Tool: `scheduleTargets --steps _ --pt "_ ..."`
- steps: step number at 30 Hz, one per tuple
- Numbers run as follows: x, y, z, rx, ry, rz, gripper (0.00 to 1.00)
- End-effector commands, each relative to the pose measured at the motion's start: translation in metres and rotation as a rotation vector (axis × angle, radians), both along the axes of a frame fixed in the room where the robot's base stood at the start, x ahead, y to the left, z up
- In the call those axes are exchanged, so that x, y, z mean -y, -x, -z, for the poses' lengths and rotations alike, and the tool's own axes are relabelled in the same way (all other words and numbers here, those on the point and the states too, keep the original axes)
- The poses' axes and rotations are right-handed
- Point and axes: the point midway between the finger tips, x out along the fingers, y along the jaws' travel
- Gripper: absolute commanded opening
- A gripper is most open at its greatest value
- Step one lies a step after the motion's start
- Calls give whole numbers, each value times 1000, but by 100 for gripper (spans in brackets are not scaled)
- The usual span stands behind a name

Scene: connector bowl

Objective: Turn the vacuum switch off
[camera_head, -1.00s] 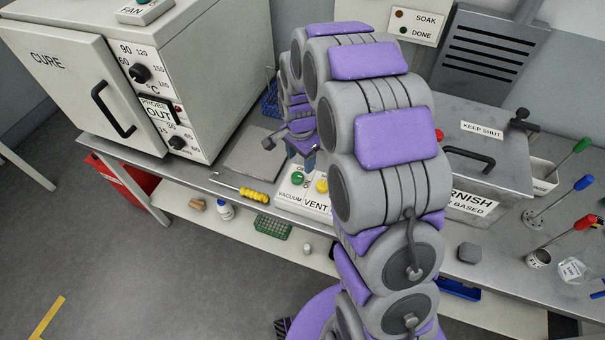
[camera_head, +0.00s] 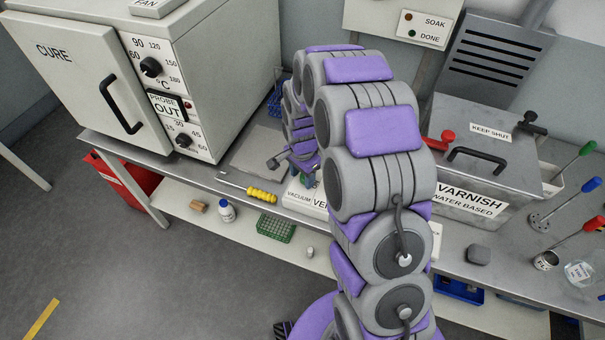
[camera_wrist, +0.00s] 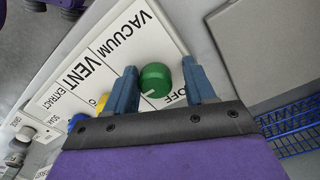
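The vacuum switch is a round green knob (camera_wrist: 156,79) on a white panel (camera_wrist: 75,80) marked VACUUM, VENT and OFF. A pale mark shows on the knob's near side. My gripper (camera_wrist: 159,66) is open, with one blue finger on each side of the knob. A gap shows on the right side; on the left the finger is very close, and I cannot tell if it touches. In the head view the panel (camera_head: 298,197) sits at the bench's front edge, and my gripper and arm hide most of its knobs.
A yellow-handled hooked tool (camera_head: 260,195) lies left of the panel. The oven (camera_head: 90,75) stands behind to the left, the varnish tank (camera_head: 480,200) to the right. In the wrist view, yellow (camera_wrist: 102,103) and blue (camera_wrist: 77,120) knobs sit left of the green one, and a blue basket (camera_wrist: 295,125) lies right.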

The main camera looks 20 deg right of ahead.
Motion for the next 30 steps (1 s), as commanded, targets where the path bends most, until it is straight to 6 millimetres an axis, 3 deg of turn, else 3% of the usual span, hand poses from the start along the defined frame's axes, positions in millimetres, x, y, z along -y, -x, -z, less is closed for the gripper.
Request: scheduleTargets --steps 2,12,30 --pt "3 0 0 2 -5 4 43" --pt "4 -1 0 3 -4 3 10" --pt "-2 2 0 -2 -2 3 9"
